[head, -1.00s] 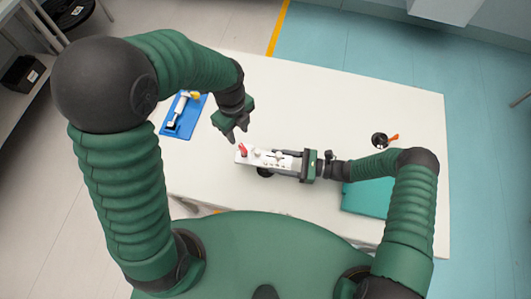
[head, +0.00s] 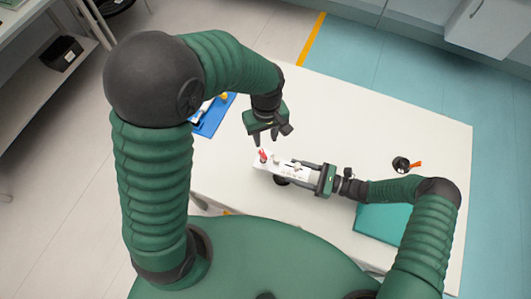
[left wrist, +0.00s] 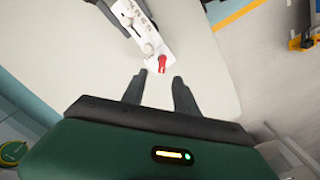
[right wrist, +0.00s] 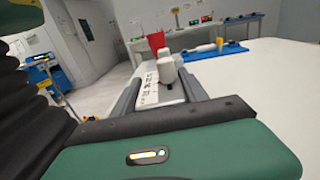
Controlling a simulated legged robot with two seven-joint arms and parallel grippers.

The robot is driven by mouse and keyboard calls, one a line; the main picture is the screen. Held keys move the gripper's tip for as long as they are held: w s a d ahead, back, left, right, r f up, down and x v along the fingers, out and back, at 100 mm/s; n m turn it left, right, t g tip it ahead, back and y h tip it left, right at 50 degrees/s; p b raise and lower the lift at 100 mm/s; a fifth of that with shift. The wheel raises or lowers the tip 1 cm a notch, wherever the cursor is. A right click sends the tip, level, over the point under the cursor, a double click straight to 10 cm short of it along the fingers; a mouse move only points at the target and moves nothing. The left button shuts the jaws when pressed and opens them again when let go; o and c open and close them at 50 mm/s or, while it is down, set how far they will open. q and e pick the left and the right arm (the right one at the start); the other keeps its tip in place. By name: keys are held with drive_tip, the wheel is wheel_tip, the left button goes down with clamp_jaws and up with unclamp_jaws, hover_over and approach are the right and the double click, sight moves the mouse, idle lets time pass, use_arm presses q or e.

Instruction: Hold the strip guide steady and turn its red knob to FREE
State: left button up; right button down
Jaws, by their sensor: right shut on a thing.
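The white strip guide (head: 283,167) lies on the table, with a dark round part below it. Its red knob (head: 263,156) stands at its left end and shows in the left wrist view (left wrist: 162,64) just beyond the fingertips. My left gripper (head: 266,140) is open and empty, above and close to the knob, apart from it. The knob's markings are too small to read. My right gripper (head: 300,169) is shut on the strip guide's body from the right end. In the right wrist view the guide (right wrist: 160,88) sits between the fingers, with the red knob (right wrist: 156,42) at its far end.
A blue tray (head: 213,117) with white and yellow items lies at the table's left edge, behind my left arm. A teal mat (head: 380,222) lies by my right arm. The table's back is clear.

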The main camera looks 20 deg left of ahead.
sight(265, 154)
use_arm(q)
drive_tip(key=shift+n, duration=0.6)
wheel_tip(265, 154, down, 12)
drive_tip(key=shift+r, duration=0.15)
drive_tip(key=shift+s+a, duration=0.1)
drive_tip(key=shift+s, duration=0.35)
drive_tip(key=shift+f, duration=0.25)
clamp_jaws()
unclamp_jaws()
drive_tip(key=shift+s, duration=0.1)
drive_tip(key=shift+w+r, duration=0.25)
drive_tip(key=shift+w, duration=0.15)
drive_tip(key=shift+w+d+r, duration=0.15)
drive_tip(key=shift+w+r, duration=0.1)
drive_tip(key=shift+r, duration=0.25)
drive_tip(key=shift+w+d+r, duration=0.15)
drive_tip(key=shift+w+r, duration=0.05)
drive_tip(key=shift+r, duration=0.3)
wheel_tip(265, 154, up, 12)
drive_tip(key=shift+a, duration=0.1)
